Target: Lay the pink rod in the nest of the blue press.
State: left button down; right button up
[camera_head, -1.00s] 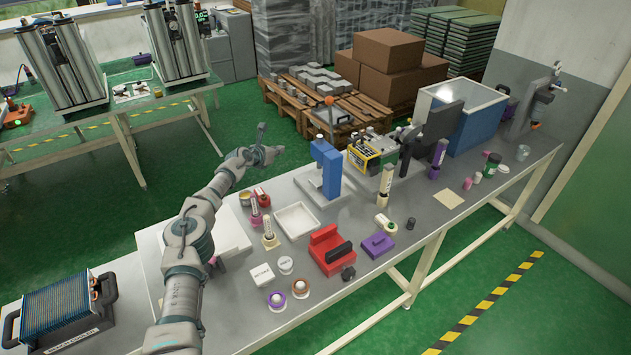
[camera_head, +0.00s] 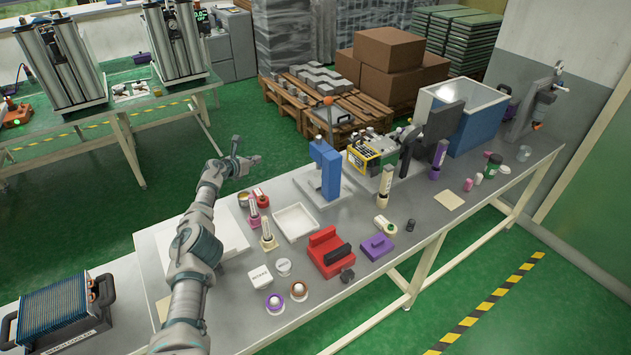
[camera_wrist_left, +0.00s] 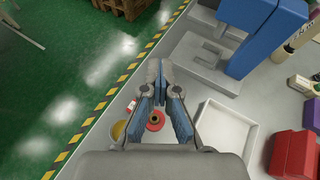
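The pink rod (camera_head: 253,207) stands upright with a pale label on the bench, left of the white tray. The blue press (camera_head: 326,172) stands behind the tray on a grey base; it shows at the upper right of the left wrist view (camera_wrist_left: 262,32). Its nest looks empty. My right gripper is out of view.
The white tray (camera_head: 277,235) lies between rod and press. A cream rod (camera_head: 267,240), a red piece (camera_head: 262,199) and a yellow bowl (camera_head: 243,200) stand close to the pink rod. A red block (camera_head: 322,237) and a purple block (camera_head: 376,247) lie nearer the front.

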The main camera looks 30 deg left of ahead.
aim_at(316, 180)
jog(key=i, duration=0.95)
